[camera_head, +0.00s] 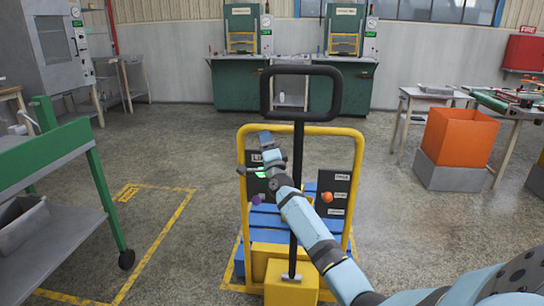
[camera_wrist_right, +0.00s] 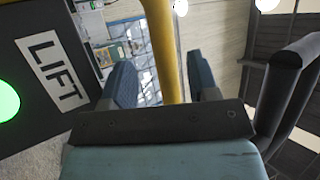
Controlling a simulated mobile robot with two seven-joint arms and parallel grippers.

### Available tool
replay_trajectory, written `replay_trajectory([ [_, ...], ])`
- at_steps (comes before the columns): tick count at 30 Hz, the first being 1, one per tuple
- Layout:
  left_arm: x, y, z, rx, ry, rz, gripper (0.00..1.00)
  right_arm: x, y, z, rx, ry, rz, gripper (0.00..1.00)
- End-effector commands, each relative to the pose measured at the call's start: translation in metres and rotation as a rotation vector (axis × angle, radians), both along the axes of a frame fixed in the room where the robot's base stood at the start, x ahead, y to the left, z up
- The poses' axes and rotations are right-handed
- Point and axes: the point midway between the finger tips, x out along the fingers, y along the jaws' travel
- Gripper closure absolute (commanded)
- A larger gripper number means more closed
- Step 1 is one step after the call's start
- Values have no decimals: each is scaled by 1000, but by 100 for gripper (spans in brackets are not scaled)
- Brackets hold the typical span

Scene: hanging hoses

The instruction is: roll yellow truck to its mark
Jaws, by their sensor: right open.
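The yellow truck (camera_head: 345,133) stands upright in front of me, with a yellow tube frame, a black loop handle (camera_head: 301,70) and a blue load low down. Yellow floor lines show around its base. Another yellow-outlined floor area (camera_head: 152,256) with a small label lies to its left. My right gripper (camera_head: 267,139) is at the upper left of the truck's frame, near the black panel. In the wrist view my right gripper (camera_wrist_right: 165,82) is open, and a yellow frame tube (camera_wrist_right: 163,40) shows between its fingers; contact cannot be told. My left gripper is out of view.
A green-framed cart (camera_head: 108,200) stands at left, close to the outlined floor area. An orange bin (camera_head: 458,137) on a grey base and tables stand at right. Green machines (camera_head: 238,82) line the back wall. A panel labelled LIFT (camera_wrist_right: 53,70) has a green light.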

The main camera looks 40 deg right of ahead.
Motion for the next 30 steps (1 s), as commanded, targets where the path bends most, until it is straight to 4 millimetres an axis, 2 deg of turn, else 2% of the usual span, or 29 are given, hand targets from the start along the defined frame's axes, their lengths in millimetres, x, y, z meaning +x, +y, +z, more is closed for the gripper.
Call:
replay_trajectory([
  [1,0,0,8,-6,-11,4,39,-10,5,-6,0,4,1,45],
  [6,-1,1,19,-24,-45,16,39,-38,16,-24,0,3,0,45],
  [12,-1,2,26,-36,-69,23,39,-58,24,-37,0,1,0,45],
  [30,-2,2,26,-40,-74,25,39,-63,26,-41,0,0,-1,45],
])
